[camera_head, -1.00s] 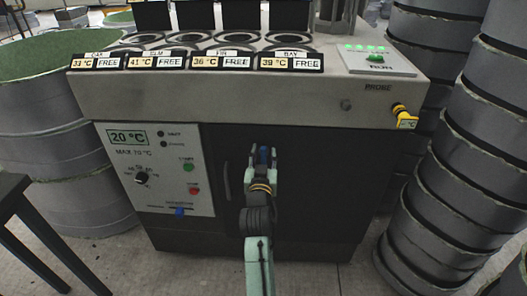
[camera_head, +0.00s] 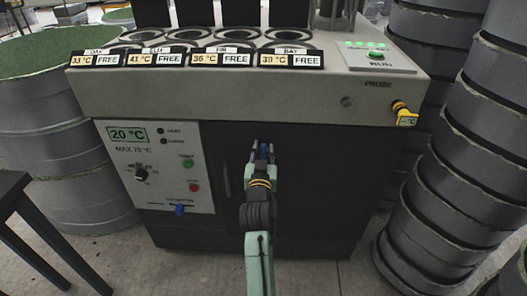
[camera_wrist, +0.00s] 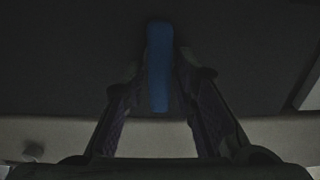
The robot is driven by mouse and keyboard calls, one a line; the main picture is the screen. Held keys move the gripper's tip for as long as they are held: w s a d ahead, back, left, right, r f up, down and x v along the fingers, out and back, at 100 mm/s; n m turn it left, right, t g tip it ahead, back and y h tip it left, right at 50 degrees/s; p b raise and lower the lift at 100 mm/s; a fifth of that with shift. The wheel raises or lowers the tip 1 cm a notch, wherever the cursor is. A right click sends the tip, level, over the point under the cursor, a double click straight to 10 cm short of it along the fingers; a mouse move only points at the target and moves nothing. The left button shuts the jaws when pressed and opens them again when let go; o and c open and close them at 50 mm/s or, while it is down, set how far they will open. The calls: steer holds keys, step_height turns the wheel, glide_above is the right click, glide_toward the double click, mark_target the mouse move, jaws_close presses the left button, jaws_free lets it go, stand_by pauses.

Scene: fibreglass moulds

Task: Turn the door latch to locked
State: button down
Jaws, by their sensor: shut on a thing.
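The door latch is a small blue handle (camera_head: 264,150) on the dark front door (camera_head: 310,190) of the grey machine. In the wrist view the blue latch (camera_wrist: 159,65) is a straight bar standing lengthwise in the picture, between the two fingers. My gripper (camera_head: 263,156) is at the latch, with a finger on each side of it, shut on it. In the wrist view my gripper (camera_wrist: 160,88) shows both fingers close to the bar. The wrist view is dark, so the exact contact is hard to see.
A control panel (camera_head: 158,168) with a dial, buttons and a blue slider is left of the door. A vertical door handle (camera_head: 227,183) stands near my gripper. Stacked grey moulds (camera_head: 450,190) rise at the right. A dark table (camera_head: 25,225) is at the left.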

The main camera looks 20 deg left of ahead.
steer(key=shift+m+b, duration=0.3)
steer(key=shift+b, duration=0.05)
steer(key=m+b, duration=0.3)
steer(key=shift+w+d+f+m, duration=0.1)
steer(key=shift+d+f+m, duration=0.1)
steer(key=shift+m, duration=0.1)
steer(key=m+b, duration=0.1)
steer(key=m, duration=0.1)
steer(key=m+b, duration=0.2)
steer(key=shift+d+m, duration=0.2)
steer(key=shift+m, duration=0.1)
steer(key=shift+d+f+m+b, duration=0.1)
steer(key=shift+f+m+b, duration=0.1)
steer(key=shift+m+b, duration=1.55)
steer(key=shift+d+f+m+b, duration=0.15)
steer(key=shift+m+b, duration=0.55)
steer(key=shift+m, duration=2.05)
steer(key=shift+a, duration=0.1)
steer(key=c, duration=1.6)
jaws_free()
steer(key=shift+o, duration=0.2)
